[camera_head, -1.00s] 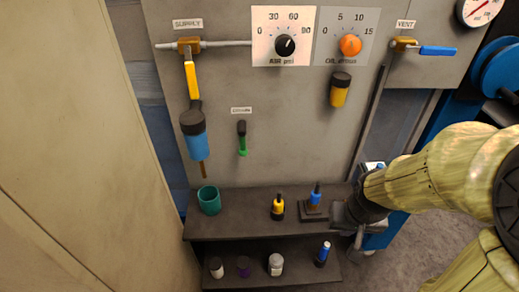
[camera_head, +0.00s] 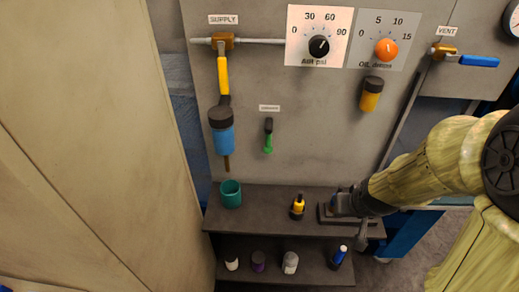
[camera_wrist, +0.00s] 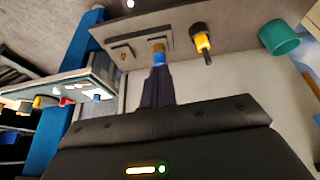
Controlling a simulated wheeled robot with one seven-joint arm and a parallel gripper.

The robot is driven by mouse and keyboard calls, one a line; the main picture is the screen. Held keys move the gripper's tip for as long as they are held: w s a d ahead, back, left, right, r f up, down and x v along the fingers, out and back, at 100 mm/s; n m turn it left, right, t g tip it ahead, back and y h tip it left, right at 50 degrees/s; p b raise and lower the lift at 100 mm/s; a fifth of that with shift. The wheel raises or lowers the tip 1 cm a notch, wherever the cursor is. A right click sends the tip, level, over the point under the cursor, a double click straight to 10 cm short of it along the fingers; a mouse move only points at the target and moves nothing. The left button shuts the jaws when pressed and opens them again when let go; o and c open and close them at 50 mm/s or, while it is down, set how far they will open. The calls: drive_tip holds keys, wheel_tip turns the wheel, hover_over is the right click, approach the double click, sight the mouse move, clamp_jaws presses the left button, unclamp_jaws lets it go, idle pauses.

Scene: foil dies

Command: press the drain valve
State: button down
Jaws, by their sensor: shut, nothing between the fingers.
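A filter with a blue bowl (camera_head: 222,138) hangs on the grey panel under the supply valve (camera_head: 222,42). A thin brown stem (camera_head: 227,163) sticks down from it, above a teal cup (camera_head: 230,193) on the upper shelf. A small green-tipped lever (camera_head: 268,137) hangs to its right; its label is too blurred to read. I cannot tell for sure which is the drain valve. My gripper (camera_head: 336,205) is shut and empty, low over the right end of the upper shelf, well away from both.
Several small bottles stand on the lower shelf, one a white-capped blue bottle (camera_head: 338,256). An oil cup (camera_head: 371,95) and a blue vent lever (camera_head: 479,61) are at the right. A cabinet fills the left.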

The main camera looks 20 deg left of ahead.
drive_tip(key=w+a+f+n+t+p, duration=0.15)
drive_tip(key=w+a+n+t, duration=0.35)
drive_tip(key=a, duration=0.6)
drive_tip(key=n+t+y+p, duration=0.2)
drive_tip(key=n+t+p, duration=0.2)
drive_tip(key=n+t, duration=0.6)
approach(268, 137)
drive_tip(key=s+a+f+n+g, duration=0.2)
drive_tip(key=s+a, duration=0.3)
drive_tip(key=shift+w+f, duration=0.15)
drive_tip(key=shift+w, duration=0.2)
drive_tip(key=w+d+p, duration=0.1)
drive_tip(key=w+p, duration=0.4)
drive_tip(key=w, duration=0.6)
drive_tip(key=shift+w+d+p, duration=0.15)
drive_tip(key=shift+d+p, duration=0.2)
drive_tip(key=shift+p, duration=0.05)
drive_tip(key=shift+a+f+n, duration=0.1)
drive_tip(key=shift+a+n, duration=0.1)
drive_tip(key=shift+n, duration=0.1)
